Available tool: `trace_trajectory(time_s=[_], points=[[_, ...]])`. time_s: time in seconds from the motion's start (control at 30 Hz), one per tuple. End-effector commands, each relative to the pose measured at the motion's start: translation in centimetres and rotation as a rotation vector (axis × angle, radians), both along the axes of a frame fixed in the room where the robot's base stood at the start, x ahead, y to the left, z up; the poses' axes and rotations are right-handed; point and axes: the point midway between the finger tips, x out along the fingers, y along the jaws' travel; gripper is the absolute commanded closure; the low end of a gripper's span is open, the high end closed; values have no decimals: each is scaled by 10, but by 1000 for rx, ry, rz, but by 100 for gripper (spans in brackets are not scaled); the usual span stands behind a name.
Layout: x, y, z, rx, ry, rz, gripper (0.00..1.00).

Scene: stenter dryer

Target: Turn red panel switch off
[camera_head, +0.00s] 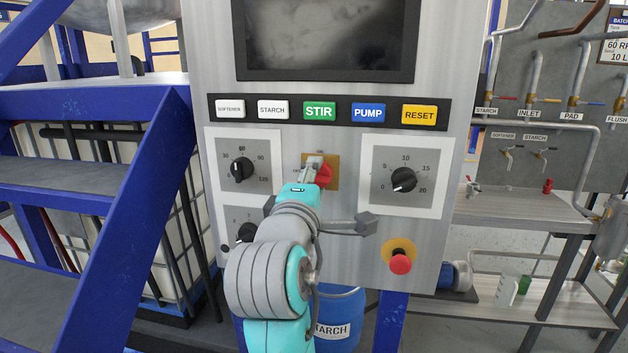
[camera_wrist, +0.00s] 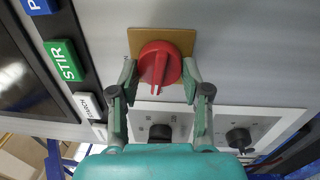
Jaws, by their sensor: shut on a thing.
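The red panel switch (camera_head: 324,175) is a round red knob on a small yellow-brown plate (camera_head: 331,159) in the middle of the grey control panel. In the wrist view the red knob (camera_wrist: 158,62) shows a raised ridge pointing down the picture toward my wrist. My gripper (camera_wrist: 159,76) has one finger on each side of the knob and is shut on it. In the head view my gripper (camera_head: 313,172) hides the left part of the knob and the plate's lower left. The plate's markings are too small to read.
Black dials (camera_head: 242,169) (camera_head: 404,180) flank the switch, with a red emergency button (camera_head: 400,262) below right. A row of labelled buttons, including green STIR (camera_head: 319,111), runs above, under a dark screen (camera_head: 325,38). Blue stairs (camera_head: 130,190) stand close on the left.

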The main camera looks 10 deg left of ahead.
Motion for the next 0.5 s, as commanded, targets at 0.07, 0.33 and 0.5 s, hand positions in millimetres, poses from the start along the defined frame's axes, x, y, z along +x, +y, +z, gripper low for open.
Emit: trace_trajectory(time_s=[0.07,0.33,0.5], points=[[0,1,-1,-44,3,3,87],[0,1,-2,-147,8,1,87],[0,1,-2,-172,10,2,87]])
